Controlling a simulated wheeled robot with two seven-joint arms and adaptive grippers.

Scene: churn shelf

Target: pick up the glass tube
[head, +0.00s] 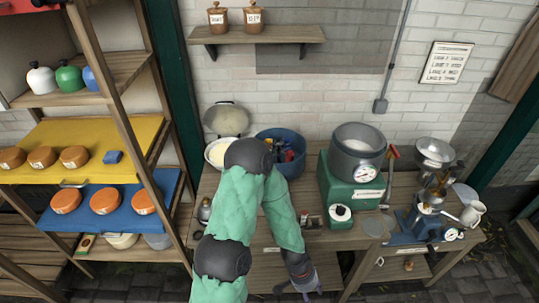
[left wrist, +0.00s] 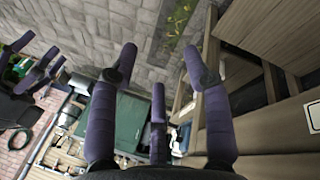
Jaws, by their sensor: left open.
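I cannot make out a glass tube for certain in either view. A metal apparatus (head: 428,205) with a bowl on top stands at the right of the workbench; its small parts are too fine to tell apart. My left gripper (head: 302,288) hangs at the bench's front edge, at the end of the green-sleeved arm. In the left wrist view its purple fingers (left wrist: 158,68) are spread with nothing between them. Other purple fingers at the left of that view look like my right gripper (left wrist: 35,75); its opening is unclear. The head view does not show it.
The workbench (head: 340,240) carries a green scale with a grey pot (head: 358,150), a blue tub (head: 282,150) of coloured items and a cream bowl (head: 217,152). A shelf rack with a yellow board (head: 90,135) stands at the left. A white jug (head: 473,213) stands at the right.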

